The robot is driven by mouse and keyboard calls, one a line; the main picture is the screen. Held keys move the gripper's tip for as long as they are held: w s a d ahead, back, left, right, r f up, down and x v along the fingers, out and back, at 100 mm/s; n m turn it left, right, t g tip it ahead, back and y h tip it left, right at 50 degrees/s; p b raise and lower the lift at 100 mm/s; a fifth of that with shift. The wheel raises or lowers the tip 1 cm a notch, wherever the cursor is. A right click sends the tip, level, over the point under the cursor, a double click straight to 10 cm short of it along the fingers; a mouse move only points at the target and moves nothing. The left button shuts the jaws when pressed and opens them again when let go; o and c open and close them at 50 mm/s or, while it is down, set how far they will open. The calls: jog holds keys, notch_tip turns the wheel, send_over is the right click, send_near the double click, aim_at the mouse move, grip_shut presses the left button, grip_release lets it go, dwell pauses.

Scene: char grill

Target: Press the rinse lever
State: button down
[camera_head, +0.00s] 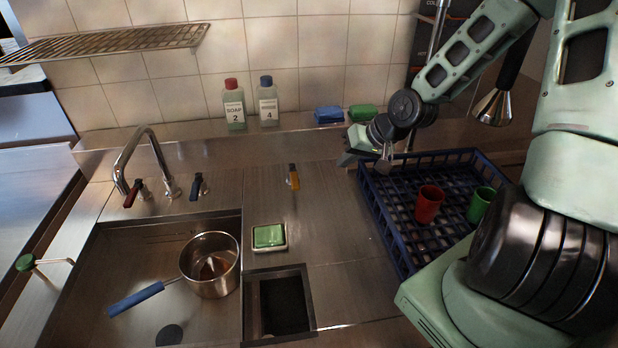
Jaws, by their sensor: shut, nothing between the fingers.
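My gripper (384,165) is shut and empty, held above the far left corner of the blue crate. It is to the right of and apart from a small yellow-orange lever (293,178) on the steel counter. A red-handled tap lever (133,194) and a dark blue-handled one (197,187) flank the curved faucet (142,150) behind the sink. A spray head (494,107) with a black handle hangs at the upper right, beyond my arm. No lever carries a readable rinse label, so I cannot tell which one is the rinse lever.
The blue crate (378,222) holds a red cup (429,204) and a green cup (480,205). The sink (125,265) holds a blue-handled pot (210,265). A green sponge (269,236) lies by a square opening (282,305). Bottles (234,105) stand at the back. Counter between lever and crate is clear.

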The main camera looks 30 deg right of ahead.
aim_at(294, 178)
jog(key=x, duration=0.9)
jog(key=shift+w+a+f, duration=0.1)
jog(key=shift+a, duration=0.05)
jog(key=shift+w+a+p, duration=0.25)
jog(key=shift+a+p, duration=0.1)
jog(key=shift+a, duration=0.1)
jog(key=shift+w+a+p, duration=0.2)
jog(key=shift+a+p, duration=0.15)
jog(key=shift+a, duration=0.15)
jog(key=shift+w+a+f+p, duration=0.15)
jog(key=shift+w+a+p, duration=0.25)
jog(key=shift+a, duration=0.45)
jog(key=shift+a, duration=0.1)
